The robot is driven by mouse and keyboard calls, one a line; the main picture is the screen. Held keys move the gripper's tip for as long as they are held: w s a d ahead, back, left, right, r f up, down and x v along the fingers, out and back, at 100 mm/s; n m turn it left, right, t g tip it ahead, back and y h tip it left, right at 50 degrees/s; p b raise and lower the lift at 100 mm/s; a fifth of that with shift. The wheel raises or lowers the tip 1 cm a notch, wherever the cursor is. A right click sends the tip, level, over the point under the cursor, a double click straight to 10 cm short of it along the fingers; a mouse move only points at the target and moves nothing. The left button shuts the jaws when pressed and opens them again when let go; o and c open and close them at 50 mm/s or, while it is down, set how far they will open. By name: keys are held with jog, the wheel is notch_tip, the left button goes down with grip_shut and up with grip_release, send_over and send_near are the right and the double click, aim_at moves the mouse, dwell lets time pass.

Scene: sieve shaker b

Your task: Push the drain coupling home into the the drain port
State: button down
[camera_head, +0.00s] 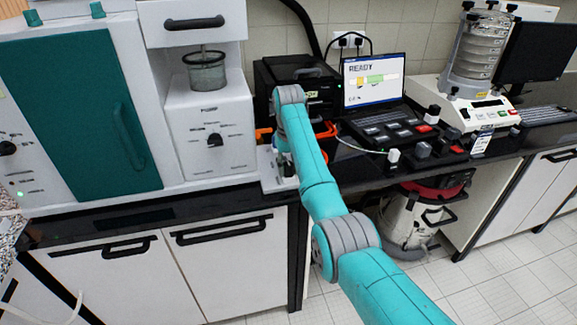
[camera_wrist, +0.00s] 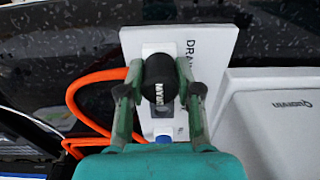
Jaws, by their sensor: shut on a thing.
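The drain port opening is not clearly visible; I cannot tell how deep the coupling sits. In the head view my arm hides most of the gripper and coupling.
An orange hose (camera_wrist: 84,97) loops left of the coupling. A white housing (camera_wrist: 270,110) stands close on the right. In the head view, a laptop (camera_head: 372,80) and a black control box (camera_head: 395,128) stand right of my arm, and a white cabinet unit (camera_head: 210,130) stands left.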

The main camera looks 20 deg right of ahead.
jog(key=c, duration=0.7)
grip_release()
jog(key=shift+r, duration=0.15)
